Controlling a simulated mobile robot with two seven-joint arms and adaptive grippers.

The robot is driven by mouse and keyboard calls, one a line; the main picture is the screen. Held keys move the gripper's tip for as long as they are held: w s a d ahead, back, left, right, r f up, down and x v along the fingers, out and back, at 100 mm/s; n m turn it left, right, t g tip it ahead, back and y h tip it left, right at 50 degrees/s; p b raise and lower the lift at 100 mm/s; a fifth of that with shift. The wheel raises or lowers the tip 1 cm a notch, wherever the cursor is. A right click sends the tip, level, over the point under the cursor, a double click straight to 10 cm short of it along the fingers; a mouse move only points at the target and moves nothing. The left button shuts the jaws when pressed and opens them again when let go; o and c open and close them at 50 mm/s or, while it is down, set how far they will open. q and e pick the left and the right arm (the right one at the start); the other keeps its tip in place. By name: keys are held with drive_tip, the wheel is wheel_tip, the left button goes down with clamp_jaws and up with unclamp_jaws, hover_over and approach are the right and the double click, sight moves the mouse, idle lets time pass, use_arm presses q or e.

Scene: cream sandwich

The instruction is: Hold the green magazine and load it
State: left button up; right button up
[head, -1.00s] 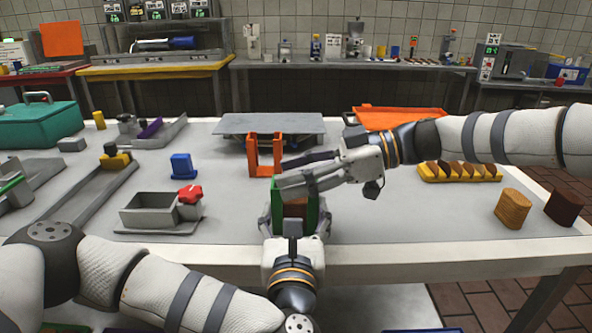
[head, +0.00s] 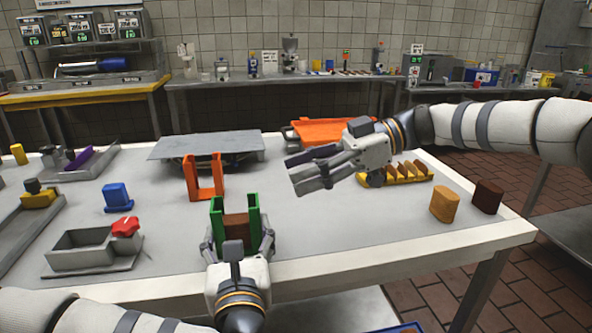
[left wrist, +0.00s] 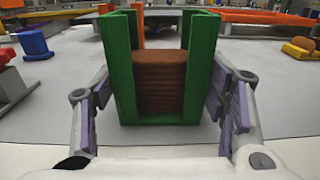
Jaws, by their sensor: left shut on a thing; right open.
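The green magazine (head: 217,217) stands upright near the table's front edge, with a stack of brown discs (head: 236,222) in its lower part. My left gripper (head: 238,238) is shut on the magazine, one finger on each side. The left wrist view shows the green magazine (left wrist: 117,75) and the brown stack (left wrist: 160,85) between the purple finger pads. My right gripper (head: 307,172) is open and empty, above the table to the right of the magazine. A tan stack (head: 445,205) and a dark brown stack (head: 488,197) stand at the table's right end.
An orange upright frame (head: 191,180) stands behind the magazine, before a raised grey plate (head: 205,145). A yellow rack (head: 408,177) of brown pieces lies behind my right gripper. A grey box (head: 85,248) with a red knob (head: 126,226) and a blue block (head: 117,195) are left.

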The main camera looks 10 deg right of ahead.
use_arm(q)
drive_tip(key=o, duration=1.3)
drive_tip(key=shift+o, duration=0.2)
